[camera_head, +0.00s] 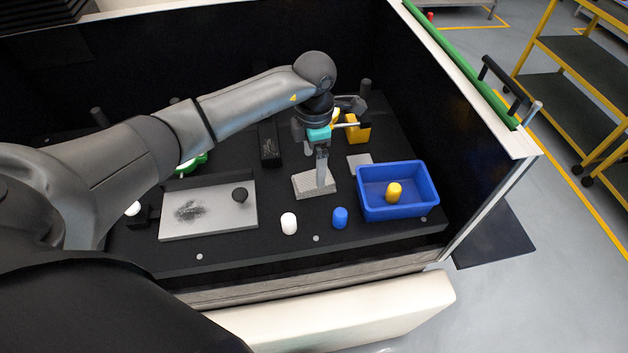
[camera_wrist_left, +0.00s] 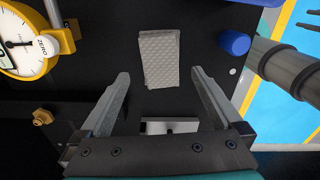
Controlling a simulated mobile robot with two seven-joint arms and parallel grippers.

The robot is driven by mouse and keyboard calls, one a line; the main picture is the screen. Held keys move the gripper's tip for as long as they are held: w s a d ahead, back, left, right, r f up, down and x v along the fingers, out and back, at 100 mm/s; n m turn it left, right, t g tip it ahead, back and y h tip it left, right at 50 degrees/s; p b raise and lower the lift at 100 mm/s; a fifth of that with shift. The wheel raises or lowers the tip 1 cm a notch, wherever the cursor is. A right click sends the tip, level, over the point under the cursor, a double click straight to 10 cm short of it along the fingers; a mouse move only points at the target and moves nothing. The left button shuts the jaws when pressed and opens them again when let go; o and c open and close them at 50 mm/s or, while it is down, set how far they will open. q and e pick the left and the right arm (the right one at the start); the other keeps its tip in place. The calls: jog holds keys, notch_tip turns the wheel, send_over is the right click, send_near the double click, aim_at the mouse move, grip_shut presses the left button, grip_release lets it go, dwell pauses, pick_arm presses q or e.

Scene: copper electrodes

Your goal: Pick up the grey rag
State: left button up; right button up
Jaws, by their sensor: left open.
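The grey rag (camera_head: 306,187) is a folded, quilted, light grey cloth lying flat on the black work surface. In the left wrist view the rag (camera_wrist_left: 160,56) lies ahead of the fingertips, roughly centred between them. My left gripper (camera_head: 322,180) points down over the rag and hides part of it in the head view. In the left wrist view the left gripper (camera_wrist_left: 160,76) is open, with its fingers spread wider than the rag and nothing between them. Whether the fingertips touch the surface cannot be told. My right gripper does not show.
A blue bin (camera_head: 398,206) with a yellow cylinder (camera_head: 394,191) stands right of the rag. A blue cylinder (camera_head: 340,217) and a white cylinder (camera_head: 289,223) stand in front. A metal tray (camera_head: 222,217) lies left. A yellow dial gauge (camera_wrist_left: 28,45) is close to the gripper.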

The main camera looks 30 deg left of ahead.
aim_at(314, 179)
pick_arm(q)
jog(key=shift+f, duration=2.7)
jog(key=shift+c, duration=0.4)
jog(key=c, duration=1.2)
